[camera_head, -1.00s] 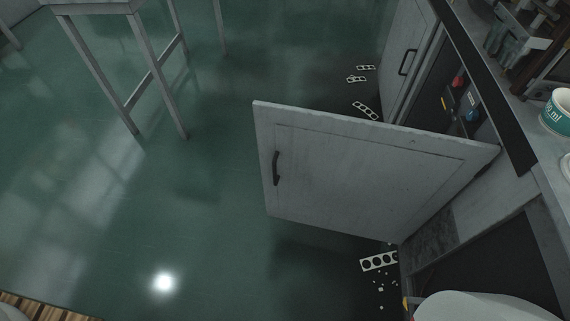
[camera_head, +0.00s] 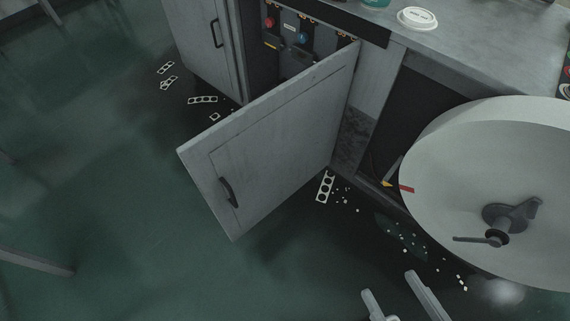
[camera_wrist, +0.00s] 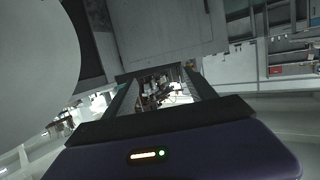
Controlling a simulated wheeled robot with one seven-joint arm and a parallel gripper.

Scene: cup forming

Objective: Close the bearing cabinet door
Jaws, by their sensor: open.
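The bearing cabinet door (camera_head: 275,135) is a grey panel standing wide open, hinged at its right side next to the cabinet opening. Its dark curved handle (camera_head: 228,192) is near the free left edge. Inside the cabinet (camera_head: 295,45) red and blue round parts show. My gripper (camera_head: 396,289) is at the bottom of the head view, with its two grey fingers apart and nothing between them. It is below and to the right of the door, not touching it. In the wrist view my gripper (camera_wrist: 165,85) shows its fingers spread, with a grey panel above them that may be the door.
A large pale reel (camera_head: 450,170) stands at the right, close to my gripper. Punched strips (camera_head: 202,100) and small scraps (camera_head: 345,195) lie on the floor. A white lid (camera_head: 417,17) is on the grey counter (camera_head: 490,55). The green floor (camera_head: 100,180) at the left is mostly clear.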

